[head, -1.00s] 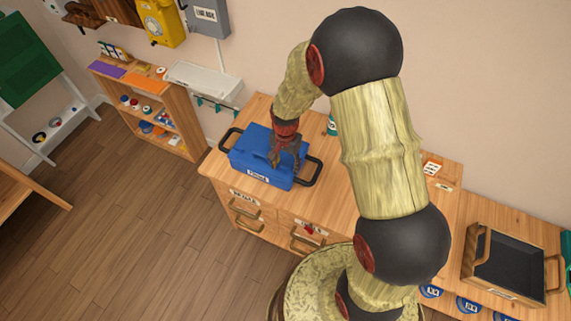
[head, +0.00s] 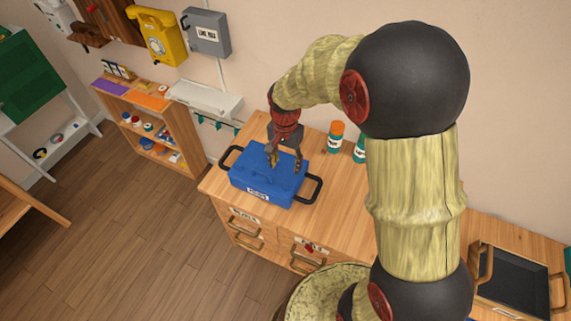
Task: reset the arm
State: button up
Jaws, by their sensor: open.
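My gripper (head: 285,164) is open and points down over the blue box (head: 262,181) on the wooden cabinet (head: 340,228). Its fingers overlap the box's top in the picture; I cannot tell whether they touch it. Nothing shows between the fingers. The blue box has a dark handle at each end, a raised top and a white label on its front. My arm rises from the lower right, bends at a large dark joint and reaches left to the gripper.
Two teal bottles, one with an orange cap (head: 336,132), stand behind the box. A dark tray with wooden handles (head: 510,282) is at the right. A yellow dial phone (head: 159,38) and a grey box (head: 206,34) hang on the wall. A low shelf (head: 150,121) stands left.

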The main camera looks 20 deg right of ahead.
dwell(0.4)
jog(key=s+r+n+t+b, duration=0.2)
jog(key=s+r+n+b, duration=0.1)
jog(key=s+r, duration=0.5)
jog(key=s+r+n+t+b, duration=0.3)
jog(key=s+r+n, duration=0.3)
jog(key=s, duration=0.6)
notch_tip(320, 180, up, 2)
jog(key=shift+s+r+t, duration=0.25)
jog(key=shift+s+t, duration=0.05)
jog(key=shift+s, duration=0.05)
jog(key=shift+c, duration=0.5)
